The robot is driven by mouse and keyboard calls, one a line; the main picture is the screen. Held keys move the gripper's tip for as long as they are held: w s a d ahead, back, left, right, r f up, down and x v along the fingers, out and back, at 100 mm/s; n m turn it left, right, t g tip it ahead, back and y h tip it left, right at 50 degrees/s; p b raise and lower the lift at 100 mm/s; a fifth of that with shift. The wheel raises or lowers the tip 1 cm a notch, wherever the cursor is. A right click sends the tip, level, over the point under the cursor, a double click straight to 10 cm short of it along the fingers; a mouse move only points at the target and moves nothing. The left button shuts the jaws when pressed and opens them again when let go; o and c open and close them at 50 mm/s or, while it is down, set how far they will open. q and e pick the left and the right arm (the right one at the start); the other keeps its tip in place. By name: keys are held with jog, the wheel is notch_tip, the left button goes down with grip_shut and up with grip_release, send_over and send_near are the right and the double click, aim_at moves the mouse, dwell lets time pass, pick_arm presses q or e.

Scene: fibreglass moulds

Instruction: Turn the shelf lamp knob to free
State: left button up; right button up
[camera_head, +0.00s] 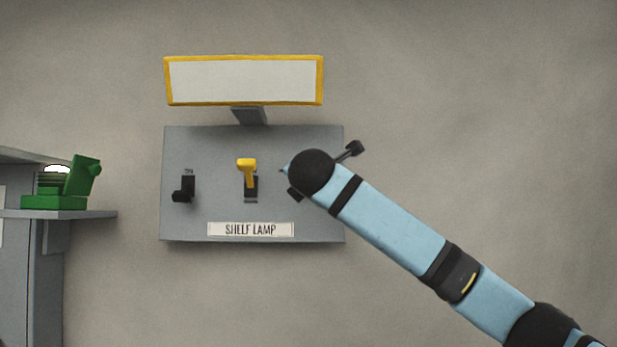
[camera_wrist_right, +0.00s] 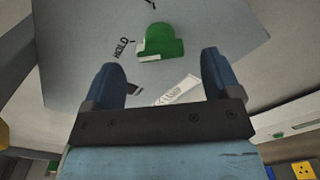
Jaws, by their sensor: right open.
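The shelf lamp panel (camera_head: 200,225) is a grey plate on the wall with a "SHELF LAMP" label (camera_head: 250,230). In the right wrist view a green knob (camera_wrist_right: 165,48) sits on the panel. A pale mark shows on its lower left, on the side of the printed word "HOLD" (camera_wrist_right: 121,47). Other lettering at the top edge is cut off. My right gripper (camera_wrist_right: 160,63) is open, its two blue fingers apart on either side in front of the knob, with nothing between them clearly touched. In the head view my right wrist hides the knob. My left gripper is not in view.
The panel also carries a black switch (camera_head: 185,190) marked "ON" and a yellow lever (camera_head: 247,168). A yellow-framed white lamp (camera_head: 244,82) stands above it. At left, a grey shelf (camera_head: 90,214) holds a green object (camera_head: 70,188). The wall around is bare.

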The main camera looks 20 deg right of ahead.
jog(key=shift+p+x, duration=0.7)
jog(key=shift+x, duration=1.9)
jog(key=c, duration=0.9)
